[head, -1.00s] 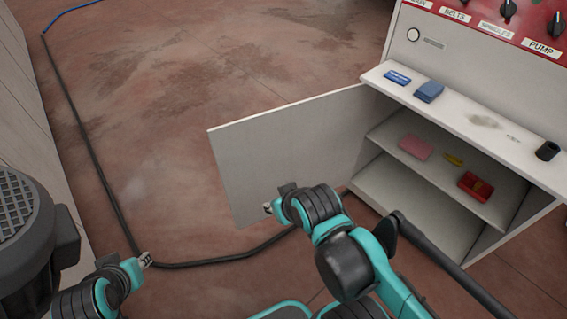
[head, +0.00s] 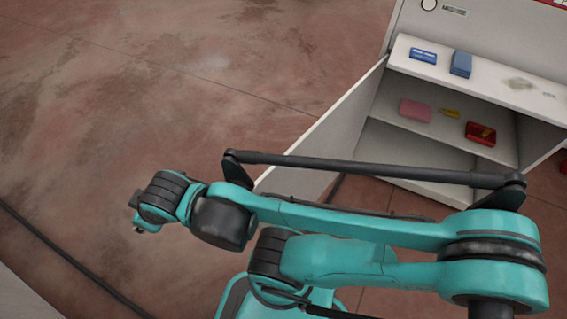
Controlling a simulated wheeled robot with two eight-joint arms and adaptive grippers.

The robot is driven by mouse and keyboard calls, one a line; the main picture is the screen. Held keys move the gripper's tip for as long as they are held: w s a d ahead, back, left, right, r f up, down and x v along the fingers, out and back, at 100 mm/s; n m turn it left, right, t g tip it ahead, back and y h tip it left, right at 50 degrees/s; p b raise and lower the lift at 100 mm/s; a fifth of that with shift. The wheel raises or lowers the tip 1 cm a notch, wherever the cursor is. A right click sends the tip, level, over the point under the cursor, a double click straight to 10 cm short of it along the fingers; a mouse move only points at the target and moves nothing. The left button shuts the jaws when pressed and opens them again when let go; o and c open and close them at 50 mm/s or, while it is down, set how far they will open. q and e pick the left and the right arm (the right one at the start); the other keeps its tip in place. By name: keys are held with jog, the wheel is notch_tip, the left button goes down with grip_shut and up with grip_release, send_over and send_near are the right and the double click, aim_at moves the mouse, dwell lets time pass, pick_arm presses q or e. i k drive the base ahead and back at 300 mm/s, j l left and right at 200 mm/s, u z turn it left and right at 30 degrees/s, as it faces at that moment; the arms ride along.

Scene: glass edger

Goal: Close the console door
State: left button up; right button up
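The console door (head: 335,130) is a pale panel hinged at the left side of the open console cabinet (head: 470,90). It stands open, swung out from the cabinet and seen at a steep angle. Its lower part is hidden behind my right arm. My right arm reaches across the front of the view from the right. Its gripper (head: 137,215) is at the far left of the arm, over the floor to the left of the door and apart from it in the picture. Its fingers are too small and turned away to tell open from shut. My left gripper is out of view.
Blue items (head: 461,64) lie on the cabinet's top ledge. A pink block (head: 415,110), a yellow piece and a red box (head: 480,133) sit on the shelf inside. A black cable (head: 60,250) runs along the floor at lower left. The floor left of the door is clear.

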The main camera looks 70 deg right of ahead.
aim_at(335, 135)
jog(key=i+l+z, duration=0.15)
jog(key=i+z, duration=0.2)
jog(key=i, duration=0.15)
jog(key=i+z, duration=0.3)
jog(key=i, duration=0.2)
jog(key=i+j+z, duration=0.15)
jog(key=i+z, duration=0.2)
jog(key=i, duration=0.15)
jog(key=i+j+z, duration=0.3)
jog(key=i, duration=0.2)
jog(key=z, duration=0.85)
jog(key=i+j+z, duration=0.1)
jog(key=z, duration=1.15)
jog(key=j+z, duration=0.1)
jog(key=z, duration=0.3)
jog(key=i+l+z, duration=0.15)
jog(key=z, duration=0.35)
jog(key=i+z, duration=0.35)
jog(key=z, duration=0.15)
jog(key=k+l+u, duration=0.25)
jog(key=k, duration=0.3)
